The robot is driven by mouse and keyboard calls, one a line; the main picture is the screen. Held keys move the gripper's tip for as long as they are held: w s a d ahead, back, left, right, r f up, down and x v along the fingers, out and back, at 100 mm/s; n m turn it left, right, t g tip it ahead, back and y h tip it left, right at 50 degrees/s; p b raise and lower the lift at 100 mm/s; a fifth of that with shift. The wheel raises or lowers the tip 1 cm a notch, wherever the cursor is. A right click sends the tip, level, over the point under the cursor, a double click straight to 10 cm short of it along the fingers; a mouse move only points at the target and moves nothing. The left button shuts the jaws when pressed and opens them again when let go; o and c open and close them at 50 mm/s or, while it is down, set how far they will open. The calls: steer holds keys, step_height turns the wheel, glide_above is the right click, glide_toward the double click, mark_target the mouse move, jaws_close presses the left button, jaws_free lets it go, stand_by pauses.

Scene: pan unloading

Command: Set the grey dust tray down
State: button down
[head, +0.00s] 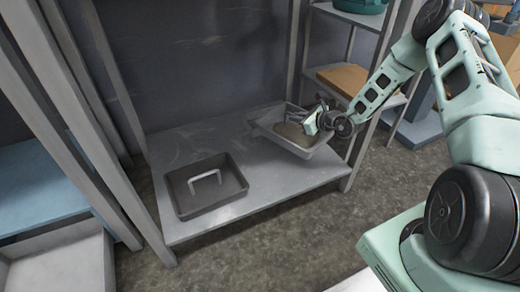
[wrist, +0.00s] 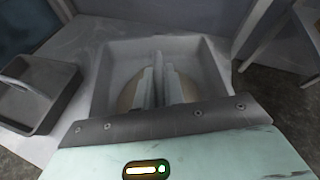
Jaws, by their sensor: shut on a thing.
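The grey dust tray (head: 310,151) is light grey, with a tan heap of dust (head: 290,131) inside, over the right part of the metal shelf. In the wrist view the tray (wrist: 218,68) surrounds my fingers, and the tan dust (wrist: 128,95) shows on both sides of them. My gripper (head: 310,122) reaches down into the middle of the tray from the right. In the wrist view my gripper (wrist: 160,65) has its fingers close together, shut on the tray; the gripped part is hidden. I cannot tell whether the tray's underside touches the shelf.
A dark tray (head: 180,203) with an upright handle stands on the left of the metal shelf (head: 262,190). Bare shelf lies between the two trays. Posts (head: 370,122) stand at the shelf's corners. A rack (head: 352,100) with a brown board is behind on the right.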

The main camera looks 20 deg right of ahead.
mark_target(295, 137)
step_height(295, 137, down, 10)
steer(key=b, duration=0.5)
steer(key=shift+r+b, duration=0.25)
steer(key=shift+b, duration=0.05)
steer(key=shift+r, duration=0.15)
steer(key=c, duration=1.9)
jaws_free()
steer(key=shift+f, duration=0.3)
steer(key=o, duration=0.4)
